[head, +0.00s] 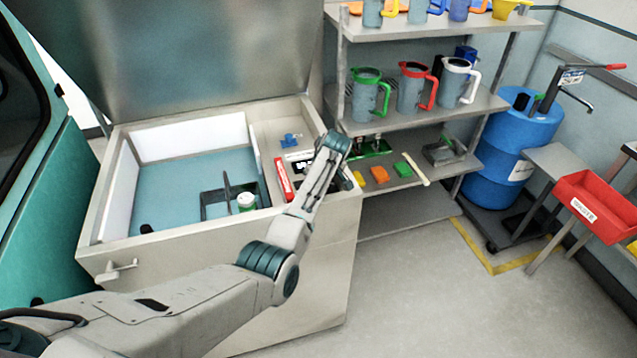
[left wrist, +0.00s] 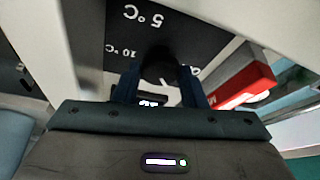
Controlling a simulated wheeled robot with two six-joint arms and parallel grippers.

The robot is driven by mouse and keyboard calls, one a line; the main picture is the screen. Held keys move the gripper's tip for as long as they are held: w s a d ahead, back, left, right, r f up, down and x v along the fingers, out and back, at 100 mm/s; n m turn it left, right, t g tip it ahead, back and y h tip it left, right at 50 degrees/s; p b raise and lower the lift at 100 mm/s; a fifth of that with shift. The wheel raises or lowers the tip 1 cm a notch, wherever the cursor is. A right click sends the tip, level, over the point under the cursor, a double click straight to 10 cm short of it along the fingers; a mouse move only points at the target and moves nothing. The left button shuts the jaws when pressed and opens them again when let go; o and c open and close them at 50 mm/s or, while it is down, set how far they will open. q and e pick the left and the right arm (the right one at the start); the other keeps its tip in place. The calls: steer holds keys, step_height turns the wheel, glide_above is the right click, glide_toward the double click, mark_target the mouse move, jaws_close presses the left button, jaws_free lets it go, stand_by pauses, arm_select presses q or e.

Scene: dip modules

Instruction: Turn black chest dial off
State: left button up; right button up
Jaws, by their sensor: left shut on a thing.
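The black chest dial (left wrist: 159,64) shows in the left wrist view on a black plate (left wrist: 115,22) marked "5 °C" and "10 °C". My left gripper (left wrist: 157,80) has its two dark fingers on either side of the dial and is shut on it. Part of the dial and its markings are hidden by the fingers. In the head view the plate (head: 302,158) shows on the right rim of the open chest (head: 118,205), partly behind my left arm. The dial is hidden by my arm there. My right gripper is not in view.
A red and white block (head: 283,180) lies beside the plate, and also shows in the left wrist view (left wrist: 243,82). A blue part (head: 290,140) stands behind it. A black basket (head: 215,213) is inside the chest. Shelves with jugs (head: 368,95) stand to the right.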

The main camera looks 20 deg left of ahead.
arm_select(q)
steer(key=n+g+b, duration=0.1)
steer(key=n, duration=0.1)
steer(key=shift+w+f+n+y+b, duration=0.1)
steer(key=shift+w+n+y+b, duration=0.05)
steer(key=shift+n+y+b, duration=0.2)
steer(key=shift+n+g+y+b, duration=0.25)
steer(key=shift+n+g+b, duration=0.35)
steer(key=shift+n+b, duration=0.85)
steer(key=shift+n, duration=0.3)
steer(key=o, duration=1)
steer(key=shift+d, duration=0.1)
steer(key=shift+r, duration=0.2)
steer(key=shift+b+v, duration=1.1)
steer(key=shift+v, duration=4.25)
